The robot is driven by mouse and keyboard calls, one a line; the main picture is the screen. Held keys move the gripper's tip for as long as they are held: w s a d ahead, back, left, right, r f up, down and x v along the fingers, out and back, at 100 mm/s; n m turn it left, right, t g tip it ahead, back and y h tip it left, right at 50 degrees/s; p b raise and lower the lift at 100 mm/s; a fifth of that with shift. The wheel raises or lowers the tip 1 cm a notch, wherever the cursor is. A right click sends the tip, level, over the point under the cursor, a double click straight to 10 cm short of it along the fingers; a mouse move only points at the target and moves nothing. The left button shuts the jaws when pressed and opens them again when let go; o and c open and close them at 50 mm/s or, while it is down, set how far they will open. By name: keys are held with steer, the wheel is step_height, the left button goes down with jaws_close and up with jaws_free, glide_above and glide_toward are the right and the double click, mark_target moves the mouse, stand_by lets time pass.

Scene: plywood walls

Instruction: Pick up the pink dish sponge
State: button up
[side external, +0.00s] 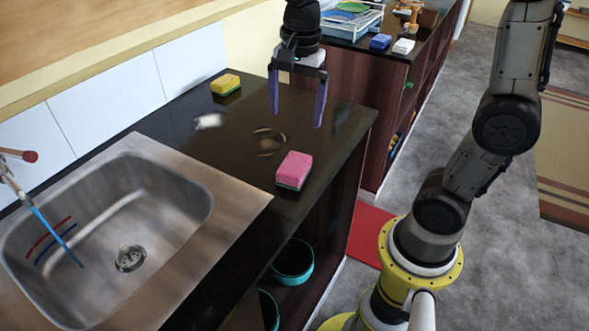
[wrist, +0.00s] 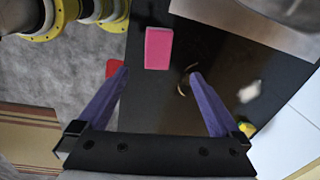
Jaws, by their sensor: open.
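The pink dish sponge (side external: 294,170) lies on the dark countertop to the right of the sink in the side external view. In the wrist view the pink sponge (wrist: 159,48) shows near the top middle, ahead of the fingers. My gripper (side external: 296,118) has two purple fingers pointing down, spread apart with nothing between them. It is above the counter, behind the sponge in the side view. In the wrist view my gripper (wrist: 158,75) is also open, and the sponge is apart from both fingers.
A yellow and green sponge (side external: 226,84) and a blurred white object (side external: 208,121) are on the counter's back part. A brownish ring (side external: 268,141) lies beside the pink sponge. The steel sink (side external: 130,215) is at left. The counter's right edge drops to open shelves.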

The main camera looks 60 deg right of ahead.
mark_target(294, 164)
steer(key=shift+g, duration=0.4)
steer(key=f, duration=1)
steer(key=d+f, duration=0.1)
steer(key=f, duration=0.5)
steer(key=shift+w, duration=0.35)
steer(key=c, duration=1.3)
steer(key=shift+r, duration=0.1)
